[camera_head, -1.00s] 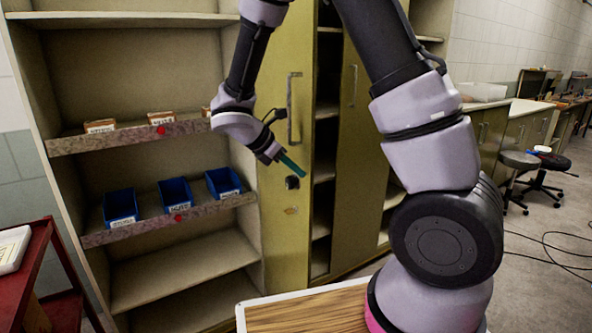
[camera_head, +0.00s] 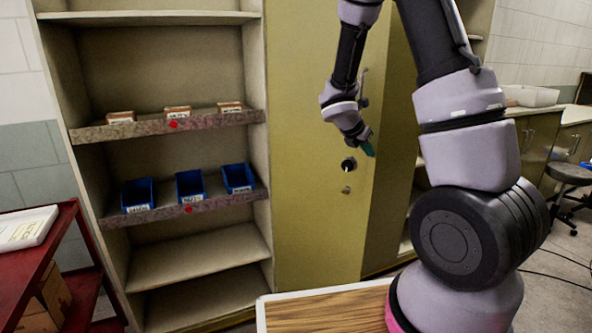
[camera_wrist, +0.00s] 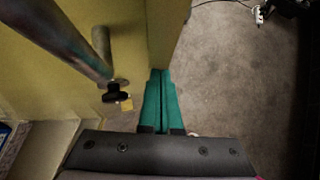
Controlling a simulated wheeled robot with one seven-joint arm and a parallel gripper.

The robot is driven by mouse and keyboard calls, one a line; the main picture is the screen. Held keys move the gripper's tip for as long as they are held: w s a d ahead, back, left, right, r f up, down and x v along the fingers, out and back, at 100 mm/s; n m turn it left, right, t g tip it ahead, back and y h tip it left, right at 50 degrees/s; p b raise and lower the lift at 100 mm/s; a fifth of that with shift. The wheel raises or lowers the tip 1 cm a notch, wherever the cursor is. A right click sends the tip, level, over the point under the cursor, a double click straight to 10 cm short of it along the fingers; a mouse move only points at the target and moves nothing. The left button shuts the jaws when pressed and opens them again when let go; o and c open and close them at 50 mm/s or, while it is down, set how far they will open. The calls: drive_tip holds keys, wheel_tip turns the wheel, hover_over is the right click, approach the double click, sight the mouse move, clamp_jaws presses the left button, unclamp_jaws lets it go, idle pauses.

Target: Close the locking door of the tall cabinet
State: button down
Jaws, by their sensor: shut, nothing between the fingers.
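The tall cabinet's yellow-green locking door (camera_head: 305,130) stands right of the open shelves in the head view and looks broad. Its metal handle (camera_head: 363,92) is partly behind my arm. A dark round lock knob (camera_head: 348,165) sits below the handle. My gripper (camera_head: 368,149) is shut and empty, its teal fingers beside the knob near the door's right edge. The wrist view shows the shut fingers (camera_wrist: 161,75) along the door's edge, with the handle (camera_wrist: 62,40) and knob (camera_wrist: 117,92) to their left. I cannot tell whether the fingers touch the door or whether it is fully shut.
Open shelves (camera_head: 155,18) hold blue bins (camera_head: 190,185) and small boxes (camera_head: 178,112). A red cart (camera_head: 45,250) stands at the left. A wooden-topped surface (camera_head: 325,310) is in front. A stool (camera_head: 570,175) stands at the right; grey floor (camera_wrist: 245,90) is clear beside the fingers.

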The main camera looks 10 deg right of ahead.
drive_tip(key=w+d+n+t+y, duration=0.2)
drive_tip(key=w+d+n, duration=0.2)
drive_tip(key=w+d, duration=0.75)
drive_tip(key=w+d+n+t+y, duration=0.1)
drive_tip(key=w+n+y, duration=0.4)
drive_tip(key=w, duration=1.5)
drive_tip(key=shift+d+n+t+y, duration=0.35)
drive_tip(key=shift+n+t, duration=0.15)
drive_tip(key=shift+n, duration=0.7)
